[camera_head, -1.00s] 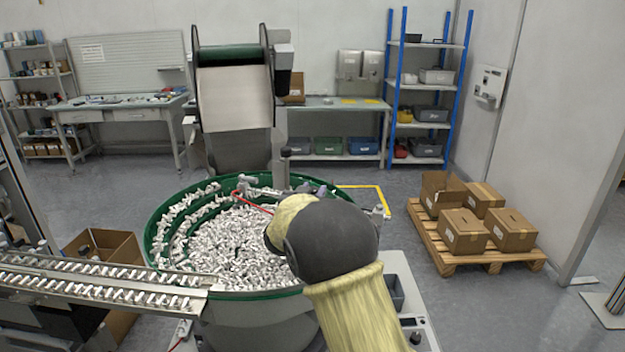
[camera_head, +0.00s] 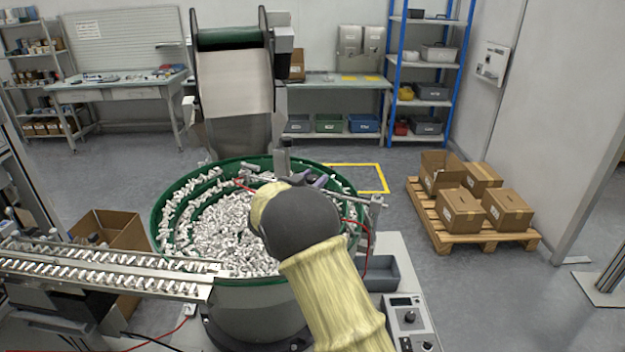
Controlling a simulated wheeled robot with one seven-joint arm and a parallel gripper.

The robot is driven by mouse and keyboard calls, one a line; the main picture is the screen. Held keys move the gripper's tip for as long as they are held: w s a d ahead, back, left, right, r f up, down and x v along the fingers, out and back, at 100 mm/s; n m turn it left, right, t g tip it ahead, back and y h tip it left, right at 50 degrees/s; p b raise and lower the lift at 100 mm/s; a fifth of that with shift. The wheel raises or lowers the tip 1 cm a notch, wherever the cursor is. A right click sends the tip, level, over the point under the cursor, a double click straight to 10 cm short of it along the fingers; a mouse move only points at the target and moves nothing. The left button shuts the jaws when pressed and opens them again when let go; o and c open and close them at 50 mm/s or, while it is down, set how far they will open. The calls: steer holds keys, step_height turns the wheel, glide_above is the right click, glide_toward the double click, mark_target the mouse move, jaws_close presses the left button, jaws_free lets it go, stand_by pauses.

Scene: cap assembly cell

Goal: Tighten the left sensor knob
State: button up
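The feeder bowl (camera_head: 158,225) is green-rimmed and filled with many small white caps. My arm, in a yellow sleeve with a dark round joint, reaches up from the bottom over the bowl's right side. My gripper is mostly hidden behind that joint; a small dark purplish part (camera_head: 318,181) shows beyond it, and I cannot tell what it belongs to. Metal sensor brackets (camera_head: 372,202) with red cables stand at the bowl's right rim. I cannot make out the left sensor knob; it may be hidden behind my arm.
A slotted metal rail (camera_head: 120,276) full of caps runs left from the bowl. A hopper conveyor (camera_head: 235,90) stands behind it. A control box (camera_head: 408,316) and grey bin (camera_head: 382,272) sit at the right. An open carton (camera_head: 125,232) is at left; boxes on a pallet (camera_head: 470,238) stand right.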

steer(key=shift+o, duration=1.2)
steer(key=shift+s+a, duration=0.1)
steer(key=shift+s+a+f, duration=0.1)
steer(key=shift+s+a, duration=0.1)
steer(key=shift+s, duration=0.1)
steer(key=b+v, duration=0.4)
steer(key=v, duration=1.2)
steer(key=shift+a, duration=0.15)
